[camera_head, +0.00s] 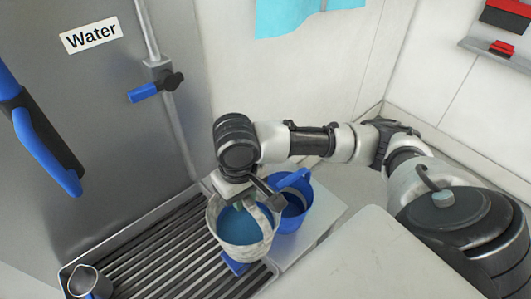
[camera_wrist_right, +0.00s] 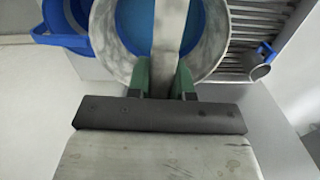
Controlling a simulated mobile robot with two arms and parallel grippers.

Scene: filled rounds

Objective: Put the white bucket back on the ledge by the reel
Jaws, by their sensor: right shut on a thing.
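The white bucket (camera_head: 244,251) is upright over the slatted grate and holds blue liquid. My right gripper (camera_head: 246,198) is above it, shut on its handle. In the right wrist view the white bucket (camera_wrist_right: 103,40) shows its rim, and its flat handle (camera_wrist_right: 170,35) runs between the green fingertips (camera_wrist_right: 160,78). I cannot tell whether the bucket rests on the grate or hangs just above it. No reel is recognisable in these views, and I cannot tell which surface is the ledge by it. My left gripper is not in view.
A blue bucket (camera_head: 293,217) stands close behind the white one, on a pale slab (camera_head: 325,207). The slatted grate (camera_head: 165,246) holds a metal cup (camera_head: 88,284). A blue valve lever (camera_head: 144,92) sticks out from the grey panel. A wall shelf (camera_head: 480,49) carries red items.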

